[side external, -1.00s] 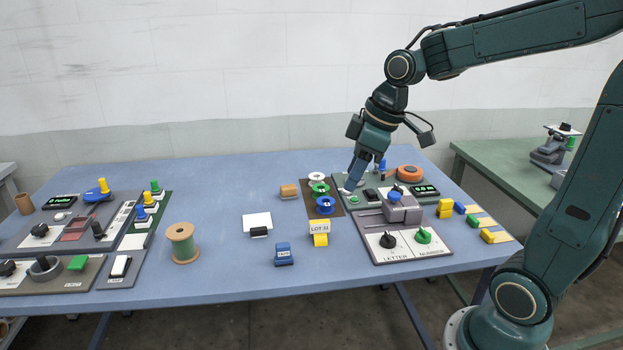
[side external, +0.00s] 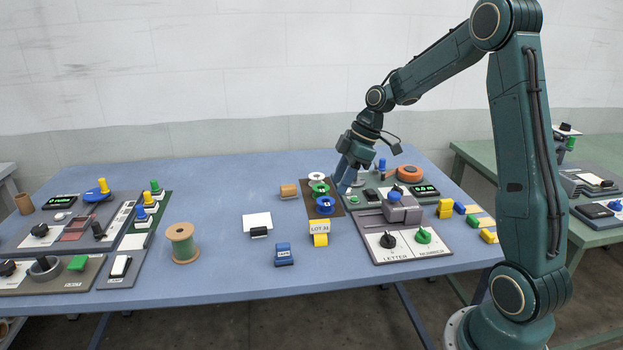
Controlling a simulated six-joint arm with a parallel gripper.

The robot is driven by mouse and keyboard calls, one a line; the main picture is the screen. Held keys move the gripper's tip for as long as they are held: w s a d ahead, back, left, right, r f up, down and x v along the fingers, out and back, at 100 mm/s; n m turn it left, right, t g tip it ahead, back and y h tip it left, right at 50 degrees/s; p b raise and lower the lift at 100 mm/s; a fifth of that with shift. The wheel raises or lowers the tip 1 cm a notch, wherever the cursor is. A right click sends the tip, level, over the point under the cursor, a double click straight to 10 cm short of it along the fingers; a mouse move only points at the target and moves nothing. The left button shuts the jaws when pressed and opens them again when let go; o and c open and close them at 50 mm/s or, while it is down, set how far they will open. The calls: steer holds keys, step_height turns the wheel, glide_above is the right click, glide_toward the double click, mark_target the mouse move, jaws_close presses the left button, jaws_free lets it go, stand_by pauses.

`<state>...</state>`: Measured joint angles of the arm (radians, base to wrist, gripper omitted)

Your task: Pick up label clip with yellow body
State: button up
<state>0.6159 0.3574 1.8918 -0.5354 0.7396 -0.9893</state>
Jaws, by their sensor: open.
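The label clip with the yellow body (side external: 320,239) stands on the blue table, right of its middle, with a white label reading "LOT 31" on top. My gripper (side external: 343,189) is open, with blue fingers pointing down. It is behind and to the right of the clip, well apart from it, close to the spools and the left end of the rear grey panel. Nothing shows between its fingers.
A clip with a black body and blank white card (side external: 257,222) and a blue block (side external: 284,254) stand left of the yellow clip. Spools on a brown mat (side external: 310,209) lie behind it. A grey panel with knobs (side external: 403,246) lies to its right. The table's front is clear.

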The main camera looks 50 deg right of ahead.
glide_above(320, 221)
steer(key=s+d, duration=0.1)
steer(key=s, duration=0.1)
step_height(320, 221, down, 7)
steer(key=shift+f, duration=0.15)
steer(key=shift+w+f, duration=0.2)
steer(key=shift+f, duration=0.15)
steer(key=shift+f, duration=0.1)
steer(key=shift+x, duration=2.5)
steer(key=shift+w+d, duration=0.1)
jaws_close()
